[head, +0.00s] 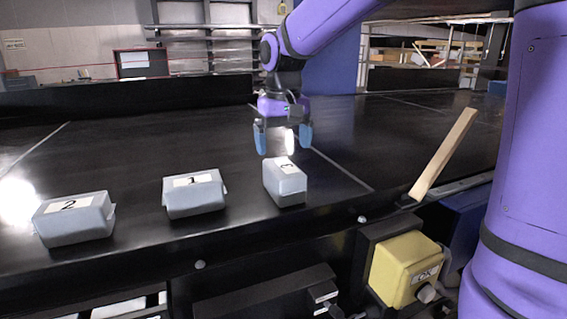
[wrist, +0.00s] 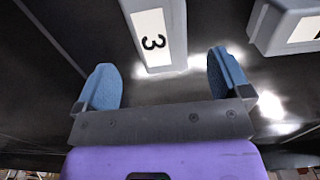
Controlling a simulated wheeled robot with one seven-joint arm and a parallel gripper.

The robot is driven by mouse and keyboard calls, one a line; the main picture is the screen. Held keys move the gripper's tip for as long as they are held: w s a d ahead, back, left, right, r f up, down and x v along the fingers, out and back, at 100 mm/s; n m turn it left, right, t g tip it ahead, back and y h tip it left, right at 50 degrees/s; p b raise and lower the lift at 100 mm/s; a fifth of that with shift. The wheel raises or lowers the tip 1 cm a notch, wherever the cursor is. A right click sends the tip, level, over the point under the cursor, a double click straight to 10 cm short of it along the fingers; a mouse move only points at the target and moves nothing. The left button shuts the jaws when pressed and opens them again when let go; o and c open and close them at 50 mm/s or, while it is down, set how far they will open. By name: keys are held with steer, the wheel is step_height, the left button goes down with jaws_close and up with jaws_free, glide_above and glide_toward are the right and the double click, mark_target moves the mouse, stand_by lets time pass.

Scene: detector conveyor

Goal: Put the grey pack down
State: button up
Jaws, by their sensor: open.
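Three grey packs with white number labels sit on the black conveyor in the head view. The pack labelled 2 (head: 75,219) is at the left, another grey pack (head: 194,195) is in the middle, and the third pack (head: 285,183) is at the right. My gripper (head: 283,146) is open and empty, its blue fingers just above and behind the right pack. In the wrist view, my open gripper (wrist: 160,75) has the pack labelled 3 (wrist: 155,30) ahead of its fingers, apart from them. Part of another grey pack (wrist: 280,22) shows at the upper right.
A pale wooden bar (head: 443,155) stands tilted at the conveyor's right edge. A yellow box (head: 403,268) is mounted below the front edge. The conveyor surface (head: 130,150) behind the packs is clear.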

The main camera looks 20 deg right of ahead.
mark_target(284, 167)
step_height(284, 167, up, 4)
steer(key=shift+f, duration=0.15)
steer(key=s+d+f+t, duration=0.1)
steer(key=s+d+t, duration=0.1)
steer(key=s, duration=1)
steer(key=s+d+f+t, duration=0.1)
steer(key=s+d+t, duration=0.2)
steer(key=s, duration=0.9)
steer(key=shift+d+f, duration=0.15)
steer(key=shift+d, duration=0.8)
steer(key=shift+o, duration=0.4)
